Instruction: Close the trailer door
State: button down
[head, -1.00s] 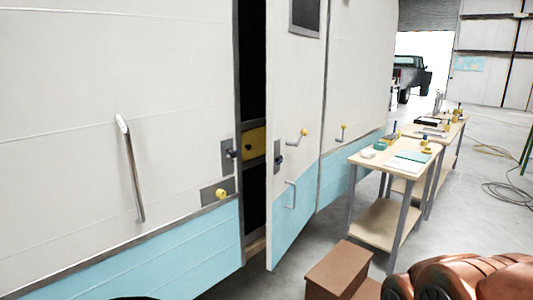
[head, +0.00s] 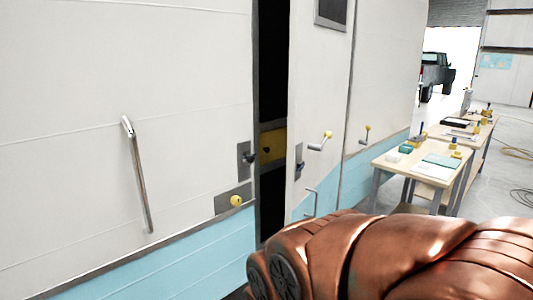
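The trailer door (head: 318,107) is white above and light blue below, with a small window at its top. It stands ajar, and a dark gap shows between its left edge and the trailer wall (head: 110,60). My copper-coloured arm fills the lower right, in front of the door's bottom. My gripper is not in view.
A long metal grab bar (head: 137,175) and a yellow knob (head: 236,201) are on the wall left of the gap. Workbenches (head: 423,177) with small items stand at the right. Concrete floor beyond them is open.

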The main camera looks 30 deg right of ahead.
aim_at(321, 31)
jog(key=z, duration=0.15)
jog(key=i, duration=0.9)
jog(key=z, duration=0.45)
